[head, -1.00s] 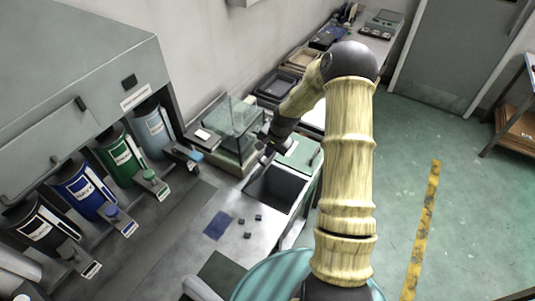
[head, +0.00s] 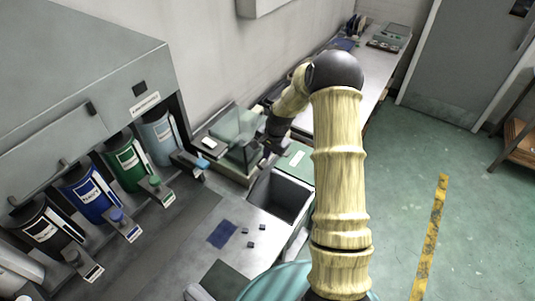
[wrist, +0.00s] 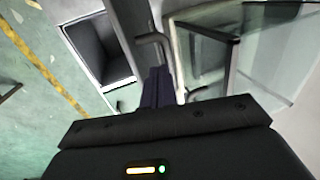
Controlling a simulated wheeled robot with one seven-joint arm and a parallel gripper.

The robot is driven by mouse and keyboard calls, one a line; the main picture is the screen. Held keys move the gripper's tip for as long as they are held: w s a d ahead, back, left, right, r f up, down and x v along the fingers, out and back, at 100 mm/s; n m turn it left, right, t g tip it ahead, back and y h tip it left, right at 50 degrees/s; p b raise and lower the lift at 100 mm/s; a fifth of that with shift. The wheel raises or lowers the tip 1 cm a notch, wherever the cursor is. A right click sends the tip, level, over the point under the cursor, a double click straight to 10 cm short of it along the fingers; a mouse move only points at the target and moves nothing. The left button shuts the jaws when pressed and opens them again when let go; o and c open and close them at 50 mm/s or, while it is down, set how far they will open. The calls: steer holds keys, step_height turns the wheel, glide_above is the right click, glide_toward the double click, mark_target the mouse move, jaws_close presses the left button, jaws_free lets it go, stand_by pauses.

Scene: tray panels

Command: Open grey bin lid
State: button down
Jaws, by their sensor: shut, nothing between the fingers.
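A dark grey open-topped bin (head: 283,197) is set into the bench in the head view, and its hollow inside shows. It also shows at upper left in the wrist view (wrist: 98,48). I cannot tell for sure which part is its lid; a green panel (head: 296,158) lies just behind the opening. My gripper (head: 268,146) is near the bin's back left corner, beside a glass-sided box (head: 238,128). In the wrist view my gripper's fingers (wrist: 158,88) are together and empty, close to a dark bent bar (wrist: 152,38). Contact with the bar cannot be told.
The glass box (wrist: 235,50) stands close beside my fingers. Blue (head: 88,193) and green (head: 125,160) containers, among others, line the left. A blue mat (head: 222,234) and small dark blocks (head: 250,243) lie on the bench in front.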

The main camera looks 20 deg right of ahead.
steer(key=a+p+v, duration=0.1)
steer(key=p+v, duration=0.4)
steer(key=v, duration=0.4)
steer(key=shift+w+d+r, duration=0.15)
steer(key=shift+w+r, duration=0.05)
steer(key=shift+w, duration=0.1)
steer(key=s+a+n+b, duration=0.2)
steer(key=s+n+b, duration=0.1)
steer(key=s, duration=0.5)
steer(key=s+a+n+h+b, duration=0.1)
steer(key=s+a+n+b, duration=0.1)
steer(key=s+b, duration=0.3)
steer(key=s+a+n+b, duration=0.2)
steer(key=s+n+b, duration=0.3)
steer(key=s, duration=0.7)
steer(key=shift+s+f+h, duration=0.25)
steer(key=shift+s+h, duration=0.05)
steer(key=shift+h, duration=0.1)
